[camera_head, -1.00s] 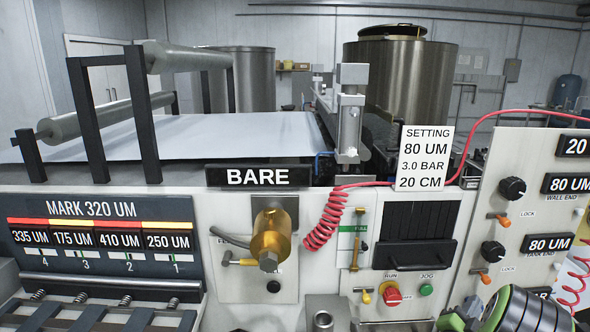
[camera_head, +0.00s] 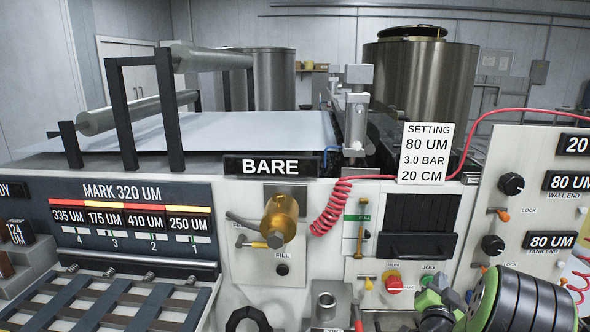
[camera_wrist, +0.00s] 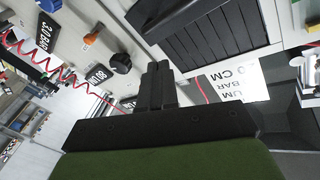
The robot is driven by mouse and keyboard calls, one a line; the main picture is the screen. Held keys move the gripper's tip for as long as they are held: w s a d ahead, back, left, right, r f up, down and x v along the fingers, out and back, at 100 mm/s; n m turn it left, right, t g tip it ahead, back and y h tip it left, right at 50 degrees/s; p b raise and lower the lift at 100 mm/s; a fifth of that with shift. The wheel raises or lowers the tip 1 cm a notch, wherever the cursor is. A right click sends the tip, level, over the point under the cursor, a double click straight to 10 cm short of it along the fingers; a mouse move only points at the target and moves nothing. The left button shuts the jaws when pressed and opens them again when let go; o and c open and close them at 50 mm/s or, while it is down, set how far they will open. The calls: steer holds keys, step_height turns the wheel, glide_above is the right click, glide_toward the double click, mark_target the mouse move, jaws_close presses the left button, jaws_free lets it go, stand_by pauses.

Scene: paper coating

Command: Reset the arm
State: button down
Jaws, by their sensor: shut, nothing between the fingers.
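My gripper (camera_wrist: 157,85) shows in the wrist view with its two dark fingers together and nothing between them. In the head view my arm, with green and dark grey bands, fills the lower right corner; the fingertips cannot be made out there. In the wrist view the fingers point toward the machine front, near the dark slatted vent (camera_wrist: 205,30) and the white setting card (camera_wrist: 232,85), apart from both as far as I can tell.
The control panel with black knobs (camera_head: 512,184) stands at the right. A red coiled hose (camera_head: 330,208), a brass valve (camera_head: 280,218) and a red run button (camera_head: 393,283) stick out from the machine front. A slatted rack (camera_head: 100,300) lies at lower left.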

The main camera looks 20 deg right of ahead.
steer(key=w+a+r+n+y, duration=0.3)
steer(key=a+n+y, duration=0.25)
steer(key=a, duration=0.75)
steer(key=w+a+r+n+y, duration=0.25)
steer(key=a+n+y, duration=0.3)
steer(key=a, duration=0.75)
steer(key=s+a+n+g+y, duration=0.1)
steer(key=s+a+n+g, duration=0.15)
steer(key=s+a, duration=0.65)
steer(key=s+a+n+g+y, duration=0.2)
steer(key=s+a+g, duration=0.2)
steer(key=s, duration=0.9)
step_height(320, 180, down, 12)
steer(key=r+b, duration=0.1)
steer(key=b, duration=0.9)
step_height(320, 180, up, 13)
steer(key=p, duration=1.2)
steer(key=shift+f, duration=0.2)
steer(key=shift+w, duration=0.1)
